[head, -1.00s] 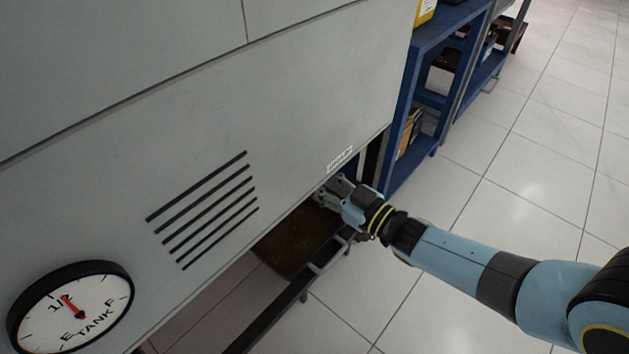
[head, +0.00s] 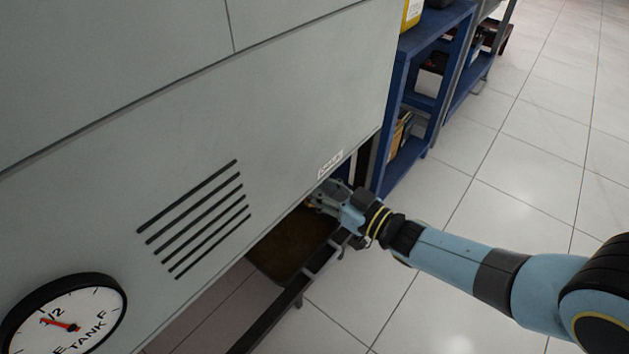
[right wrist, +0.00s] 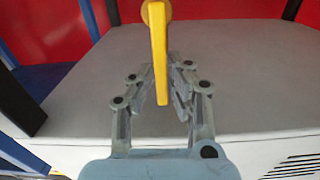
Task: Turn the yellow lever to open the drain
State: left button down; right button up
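The yellow lever (right wrist: 159,55) hangs down from a round yellow hub in the right wrist view, between the two fingers of my right gripper (right wrist: 160,85). In the head view my right gripper (head: 325,197) reaches under the lower edge of the grey machine panel (head: 270,110), just below a small white label (head: 330,164). Only a speck of yellow shows there. My left gripper is not in view.
A brown tray or pan (head: 285,250) sits under the panel, beside a dark frame rail (head: 265,318). Blue shelves (head: 430,90) stand behind my right gripper. The tiled floor (head: 490,220) is clear at right.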

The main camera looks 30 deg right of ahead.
jog(key=o, duration=0.4)
jog(key=shift+w+r, duration=0.1)
jog(key=shift+c, duration=0.2)
jog(key=shift+r, duration=0.1)
jog(key=v, duration=1.2)
jog(key=shift+w, duration=0.1)
